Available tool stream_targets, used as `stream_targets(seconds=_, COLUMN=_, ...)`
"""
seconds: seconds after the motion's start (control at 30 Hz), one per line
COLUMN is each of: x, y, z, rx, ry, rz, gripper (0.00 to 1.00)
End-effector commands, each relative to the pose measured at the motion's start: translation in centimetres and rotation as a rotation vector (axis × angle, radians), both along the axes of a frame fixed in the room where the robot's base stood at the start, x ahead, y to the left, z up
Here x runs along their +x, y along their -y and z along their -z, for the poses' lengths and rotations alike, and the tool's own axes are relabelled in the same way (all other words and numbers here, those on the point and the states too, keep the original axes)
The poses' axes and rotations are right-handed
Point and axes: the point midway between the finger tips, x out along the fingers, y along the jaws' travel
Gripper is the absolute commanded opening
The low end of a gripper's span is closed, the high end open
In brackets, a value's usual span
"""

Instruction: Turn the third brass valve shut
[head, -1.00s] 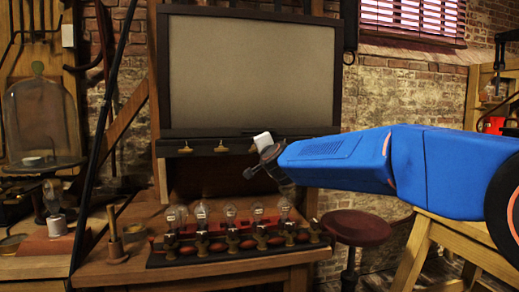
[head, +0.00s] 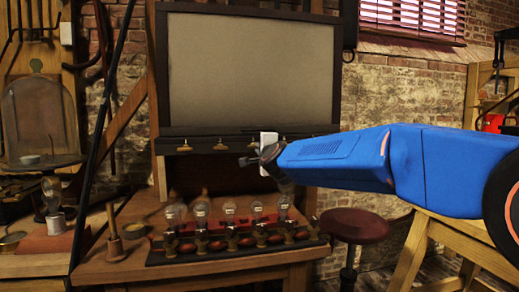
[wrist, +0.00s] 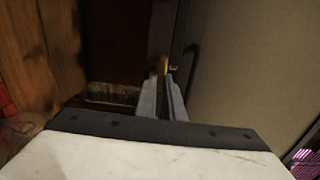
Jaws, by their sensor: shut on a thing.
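Small brass valves hang in a row along the dark rail under the large grey panel. In the head view the first (head: 185,147) and second (head: 220,145) from the left stand clear. The third (head: 253,146) is beside my gripper (head: 268,152) and partly hidden by it. In the wrist view my gripper (wrist: 163,90) has its two grey fingers close together on a brass valve (wrist: 162,65); only a bit of brass shows beyond them. I take it for the third. How far it is turned cannot be seen.
Below the rail, a wooden bench (head: 110,262) carries a dark base with several glass bulbs (head: 229,212) and brass fittings. A wooden peg (head: 114,225) stands left of them. A dark red stool (head: 352,224) is at the right.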

Motion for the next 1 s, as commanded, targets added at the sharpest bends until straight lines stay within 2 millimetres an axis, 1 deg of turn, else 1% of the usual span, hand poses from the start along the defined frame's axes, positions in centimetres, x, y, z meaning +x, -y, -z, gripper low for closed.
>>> stream_targets(seconds=0.2, x=0.0, y=0.0, z=0.2, rx=0.000, ry=-0.004, rz=0.000, gripper=0.00)
stream_targets(seconds=0.23, x=0.0, y=0.0, z=0.2, rx=-0.001, ry=-0.004, rz=0.000, gripper=0.13)
stream_targets(seconds=0.3, x=0.0, y=0.0, z=0.2, rx=-0.001, ry=-0.003, rz=0.000, gripper=0.27)
stream_targets(seconds=0.67, x=-0.3, y=0.1, z=0.1, rx=0.000, ry=-0.001, rz=0.000, gripper=0.27)
stream_targets(seconds=0.83, x=-1.9, y=0.5, z=0.0, rx=0.000, ry=-0.001, rz=-0.001, gripper=0.27)
stream_targets(seconds=1.0, x=-4.7, y=1.3, z=0.0, rx=-0.001, ry=0.000, rz=-0.001, gripper=0.27)
